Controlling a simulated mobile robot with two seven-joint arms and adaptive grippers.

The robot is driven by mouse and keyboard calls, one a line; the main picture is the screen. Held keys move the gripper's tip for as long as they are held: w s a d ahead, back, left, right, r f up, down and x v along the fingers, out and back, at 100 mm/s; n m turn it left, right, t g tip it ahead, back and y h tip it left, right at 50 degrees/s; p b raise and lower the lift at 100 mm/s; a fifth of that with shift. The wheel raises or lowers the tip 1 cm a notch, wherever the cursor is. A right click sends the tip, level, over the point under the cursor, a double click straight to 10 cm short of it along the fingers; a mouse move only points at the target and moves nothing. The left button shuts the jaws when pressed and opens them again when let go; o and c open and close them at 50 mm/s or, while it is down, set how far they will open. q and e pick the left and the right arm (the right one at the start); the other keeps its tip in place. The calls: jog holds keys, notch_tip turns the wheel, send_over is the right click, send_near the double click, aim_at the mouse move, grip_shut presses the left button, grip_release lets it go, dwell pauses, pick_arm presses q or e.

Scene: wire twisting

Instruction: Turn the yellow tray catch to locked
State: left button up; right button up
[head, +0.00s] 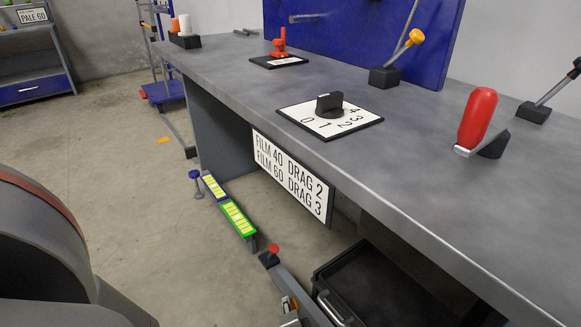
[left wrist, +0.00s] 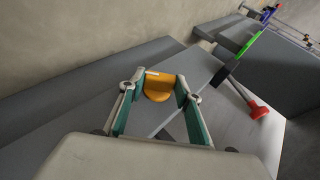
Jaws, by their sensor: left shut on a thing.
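The yellow tray catch (left wrist: 157,88) is a rounded orange-yellow knob with a small white mark beside it, on a grey surface in the left wrist view. My left gripper (left wrist: 159,84) is shut on it, with a teal-padded finger on each side. I cannot read whether the catch stands at locked. My right gripper is in neither view.
A red knob (head: 272,249) and a green-and-yellow strip (head: 238,217) stand close by, and the red knob also shows in the left wrist view (left wrist: 258,111). A black open bin (head: 375,280) lies right. The bench (head: 240,75) carries a numbered dial (head: 329,104) and red lever (head: 477,118).

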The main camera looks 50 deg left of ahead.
pick_arm(q)
jog(key=o, duration=1.1)
jog(key=shift+s, duration=0.1)
jog(key=shift+r, duration=0.15)
jog(key=shift+r, duration=0.55)
notch_tip(320, 180, up, 9)
jog(key=shift+f, duration=0.2)
